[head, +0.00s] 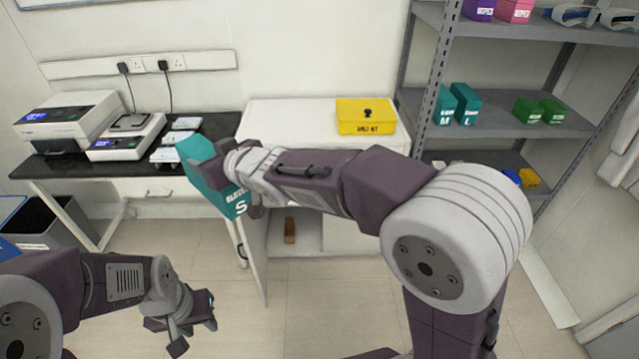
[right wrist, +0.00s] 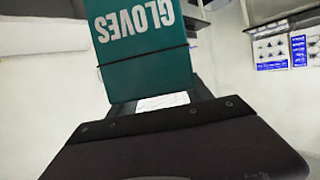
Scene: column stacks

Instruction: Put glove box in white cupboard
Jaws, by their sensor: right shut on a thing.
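The teal glove box (head: 196,160), marked "S", is held in the air by my right gripper (head: 240,176). It also shows in the right wrist view (right wrist: 145,50), with the word "GLOVES" upside down. My right gripper is shut on it. The white cupboard (head: 285,112) stands against the back wall, behind my right arm. Its door (head: 255,262) stands open on the left, and part of the inside shows. The glove box is in front of and left of the cupboard. My left gripper (head: 195,331) is open and empty, low over the floor at lower left.
A yellow kit box (head: 366,117) sits on the cupboard top. A brown block (head: 290,230) stands inside the cupboard. A black bench (head: 75,167) with lab devices is at left, a bin (head: 45,222) below. Grey shelves (head: 500,120) at right hold other boxes. The floor in front is clear.

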